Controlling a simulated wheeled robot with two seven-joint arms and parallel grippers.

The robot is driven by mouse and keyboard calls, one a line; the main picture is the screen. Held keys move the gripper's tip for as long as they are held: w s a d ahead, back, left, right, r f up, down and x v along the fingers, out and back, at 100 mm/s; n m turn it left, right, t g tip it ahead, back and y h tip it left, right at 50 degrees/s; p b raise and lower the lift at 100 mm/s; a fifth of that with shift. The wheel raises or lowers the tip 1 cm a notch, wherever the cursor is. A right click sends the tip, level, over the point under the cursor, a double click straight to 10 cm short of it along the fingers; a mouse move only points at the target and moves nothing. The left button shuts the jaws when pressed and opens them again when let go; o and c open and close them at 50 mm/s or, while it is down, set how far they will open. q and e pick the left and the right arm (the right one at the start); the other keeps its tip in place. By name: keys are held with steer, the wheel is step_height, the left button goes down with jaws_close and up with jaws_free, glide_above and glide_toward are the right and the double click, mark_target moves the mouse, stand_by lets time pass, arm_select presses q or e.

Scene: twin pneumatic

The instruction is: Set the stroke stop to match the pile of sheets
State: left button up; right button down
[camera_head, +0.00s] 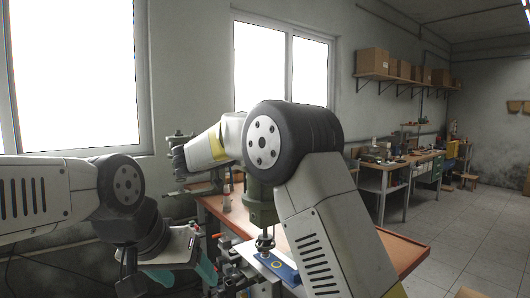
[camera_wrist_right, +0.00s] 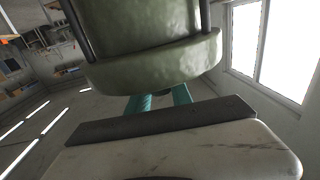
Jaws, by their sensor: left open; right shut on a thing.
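A green press cylinder (camera_head: 262,205) stands over the bench, with a metal spindle (camera_head: 265,242) below it. Under the spindle is a blue plate with a yellow ring (camera_head: 278,264). I cannot make out the pile of sheets or the stroke stop clearly. In the right wrist view the green cylinder (camera_wrist_right: 150,35) fills the top. My right gripper (camera_wrist_right: 160,100) reaches behind its flange, shut on a part that the flange hides. My right arm covers much of the press in the head view.
The orange-brown bench (camera_head: 402,252) has a free strip to the right of my right arm. Metal fittings stand at the bench's left side, close to my left gripper. A second workbench (camera_head: 395,162) and a shelf with cardboard boxes (camera_head: 373,62) are far back.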

steer(key=shift+r, duration=0.25)
steer(key=c, duration=1.5)
jaws_free()
steer(key=o, duration=0.4)
steer(key=shift+f, duration=0.1)
steer(key=shift+c, duration=0.2)
steer(key=v, duration=0.7)
steer(key=shift+s+a, duration=0.25)
steer(key=shift+w, duration=0.1)
